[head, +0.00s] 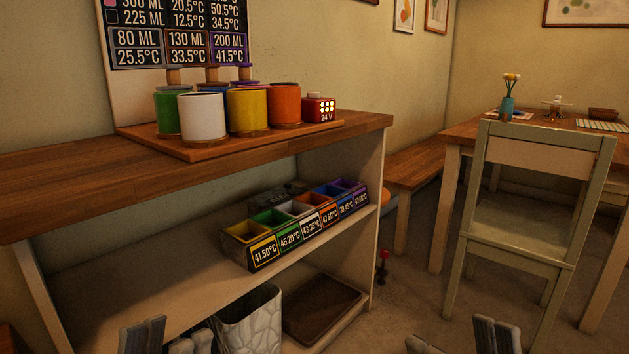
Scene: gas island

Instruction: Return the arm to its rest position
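Both of my grippers show only at the bottom edge of the head view, with most of each arm out of frame. The fingers of my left gripper (168,338) stand close together in front of the low shelf, and whether they touch is cut off. My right gripper (459,342) is over the floor to the right of the shelf. Its two fingers are clearly apart with nothing between them. I see no object held in either gripper.
A wooden counter (60,185) bears a tray (192,153) with several coloured pots and a red 24 V box (319,109). Labelled colour bins (262,250) sit on the shelf below. A pale bucket (250,320) stands underneath. A chair (515,215) and table (463,131) stand right.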

